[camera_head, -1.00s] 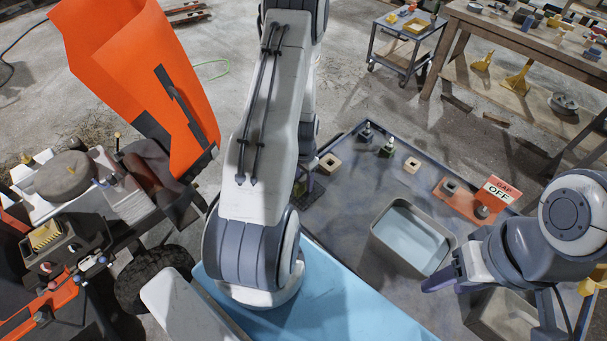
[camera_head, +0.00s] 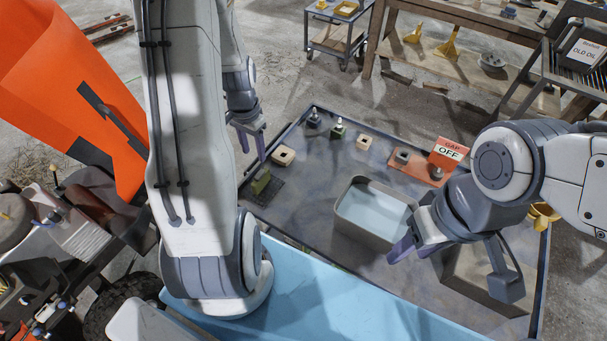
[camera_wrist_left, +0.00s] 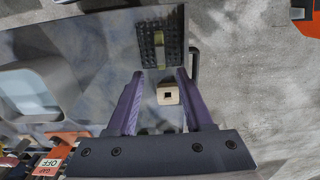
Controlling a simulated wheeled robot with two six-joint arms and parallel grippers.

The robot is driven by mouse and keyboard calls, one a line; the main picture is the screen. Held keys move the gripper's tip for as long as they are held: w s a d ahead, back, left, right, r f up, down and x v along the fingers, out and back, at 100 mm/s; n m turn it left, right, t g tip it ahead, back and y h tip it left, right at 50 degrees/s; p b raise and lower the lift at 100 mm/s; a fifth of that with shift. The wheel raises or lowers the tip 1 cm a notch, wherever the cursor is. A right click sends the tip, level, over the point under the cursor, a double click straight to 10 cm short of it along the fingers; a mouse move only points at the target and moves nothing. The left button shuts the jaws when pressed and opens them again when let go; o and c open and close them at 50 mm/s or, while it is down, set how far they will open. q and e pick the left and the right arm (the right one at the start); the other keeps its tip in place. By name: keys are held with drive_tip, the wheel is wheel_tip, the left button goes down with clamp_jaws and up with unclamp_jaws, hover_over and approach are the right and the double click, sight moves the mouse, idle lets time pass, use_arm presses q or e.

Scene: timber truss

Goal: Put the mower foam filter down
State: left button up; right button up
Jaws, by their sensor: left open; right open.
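An olive-green block, which looks like the foam filter (camera_head: 262,182), rests on a dark perforated mat (camera_head: 270,195) at the left of the grey tabletop. It also shows in the left wrist view (camera_wrist_left: 159,48), on the mat. My left gripper (camera_head: 253,150) is open and empty, above and beside the block, apart from it. In the left wrist view its purple fingers (camera_wrist_left: 160,76) are spread, with a beige block with a square hole (camera_wrist_left: 167,94) lying below between them. My right gripper (camera_head: 411,248) is open and empty beside the grey basin.
The basin (camera_head: 350,225) holds pale blue liquid. The beige block (camera_head: 283,155) sits near the mat. Two small bottles (camera_head: 338,129), another beige block (camera_head: 367,142) and an orange holder with an OFF sign (camera_head: 448,152) line the far edge. The table's middle left is clear.

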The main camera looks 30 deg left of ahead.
use_arm(q)
drive_tip(key=d+r+m, duration=0.1)
drive_tip(key=d+r, duration=0.3)
drive_tip(key=d, duration=0.4)
drive_tip(key=d+r+m, duration=0.1)
drive_tip(key=d+r, duration=0.3)
drive_tip(key=d, duration=0.5)
drive_tip(key=s+d+r+m, duration=0.2)
drive_tip(key=s+d+r, duration=0.1)
drive_tip(key=s+d, duration=0.4)
drive_tip(key=s+d+r+m+h, duration=0.1)
drive_tip(key=s+d+r+m, duration=0.1)
drive_tip(key=s+d+r, duration=0.2)
drive_tip(key=s+d, duration=0.3)
drive_tip(key=s, duration=0.2)
drive_tip(key=shift+r, duration=0.25)
